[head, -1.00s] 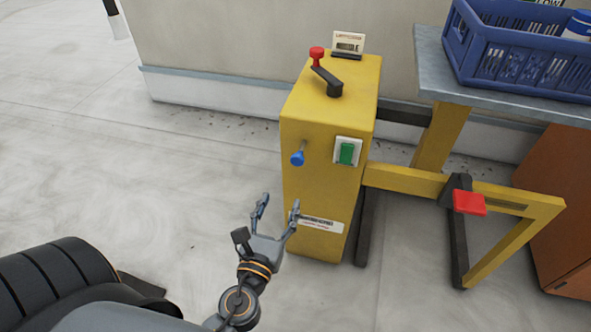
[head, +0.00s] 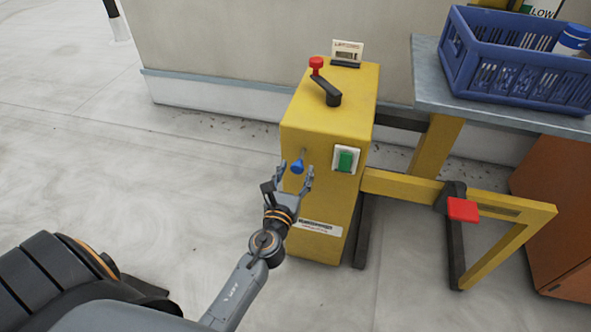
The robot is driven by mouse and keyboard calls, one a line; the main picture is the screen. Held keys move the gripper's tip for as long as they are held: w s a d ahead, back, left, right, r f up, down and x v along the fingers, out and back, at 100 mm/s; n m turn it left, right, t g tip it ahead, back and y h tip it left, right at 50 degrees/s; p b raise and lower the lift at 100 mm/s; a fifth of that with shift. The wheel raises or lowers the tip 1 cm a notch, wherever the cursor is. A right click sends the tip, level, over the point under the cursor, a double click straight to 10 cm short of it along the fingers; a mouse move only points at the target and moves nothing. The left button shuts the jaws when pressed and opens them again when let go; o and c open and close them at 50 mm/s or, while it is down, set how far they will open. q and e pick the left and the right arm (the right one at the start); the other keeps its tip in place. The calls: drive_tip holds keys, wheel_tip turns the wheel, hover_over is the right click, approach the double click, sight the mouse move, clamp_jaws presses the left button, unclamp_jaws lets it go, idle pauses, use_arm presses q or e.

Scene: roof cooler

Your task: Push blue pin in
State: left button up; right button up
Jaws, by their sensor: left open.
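The blue pin (head: 297,167) sticks out on a thin rod from the front face of the yellow machine column (head: 322,125). My left gripper (head: 295,177) is open, its two fingers pointing up toward the pin. In the picture the pin's head appears between the fingertips, one finger on each side. I cannot tell whether the fingers touch it or how deep they reach around it. My right gripper is not in view.
A green switch (head: 345,160) sits right of the pin. A red-knobbed lever (head: 326,85) and small display (head: 346,52) are on top. Right are a red pedal (head: 463,210), yellow frame (head: 400,187) and blue crate (head: 520,75) on a grey bench. Floor at left is clear.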

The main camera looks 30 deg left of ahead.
sight(296, 169)
use_arm(q)
drive_tip(key=shift+w, duration=0.15)
clamp_jaws()
drive_tip(key=shift+w+a+r, duration=0.1)
drive_tip(key=shift+w, duration=0.25)
drive_tip(key=shift+x, duration=1.25)
drive_tip(key=shift+w+a, duration=0.1)
drive_tip(key=shift+w, duration=0.2)
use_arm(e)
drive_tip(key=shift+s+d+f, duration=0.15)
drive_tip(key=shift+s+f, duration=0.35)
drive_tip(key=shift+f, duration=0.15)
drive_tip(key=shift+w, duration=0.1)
